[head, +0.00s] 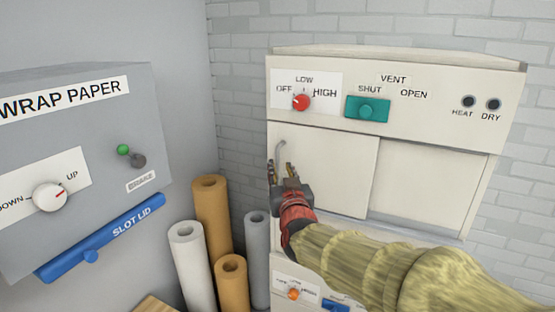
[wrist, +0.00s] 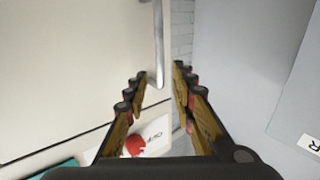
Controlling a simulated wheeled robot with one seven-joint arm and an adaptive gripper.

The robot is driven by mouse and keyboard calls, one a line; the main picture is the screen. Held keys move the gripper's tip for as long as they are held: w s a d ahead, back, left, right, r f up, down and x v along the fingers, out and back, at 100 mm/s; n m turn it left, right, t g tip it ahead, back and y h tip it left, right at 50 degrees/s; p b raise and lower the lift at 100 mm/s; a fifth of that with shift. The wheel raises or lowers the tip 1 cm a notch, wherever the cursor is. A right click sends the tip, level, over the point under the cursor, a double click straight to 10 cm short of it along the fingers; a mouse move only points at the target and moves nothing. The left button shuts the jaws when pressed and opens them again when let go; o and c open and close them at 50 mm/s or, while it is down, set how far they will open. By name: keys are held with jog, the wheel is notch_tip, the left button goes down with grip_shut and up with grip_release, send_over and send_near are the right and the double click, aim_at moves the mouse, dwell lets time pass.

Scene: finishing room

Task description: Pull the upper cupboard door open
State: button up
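The upper cupboard door (head: 335,170) is a cream panel below the control strip, on the left half of the cabinet front. A thin grey bar handle (head: 282,148) stands at its left edge; the handle also shows in the wrist view (wrist: 158,40). My gripper (head: 281,170) is at the lower part of this handle. In the wrist view my gripper (wrist: 160,76) is open, with one finger on each side of the handle's end and gaps visible. The door looks shut. My gripper hides part of the door's lower left corner.
A recessed cream panel (head: 430,190) is right of the door. Above are a red knob (head: 301,102) and a green vent slider (head: 367,108). Paper rolls (head: 212,220) stand left of the cabinet, near a grey wrap paper box (head: 90,150). Lower controls include an orange knob (head: 293,293).

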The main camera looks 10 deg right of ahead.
aim_at(278, 161)
jog(key=shift+w+d+p, duration=0.15)
jog(key=shift+w+p, duration=0.85)
jog(key=shift+w, duration=2.45)
jog(key=shift+c, duration=0.2)
grip_shut()
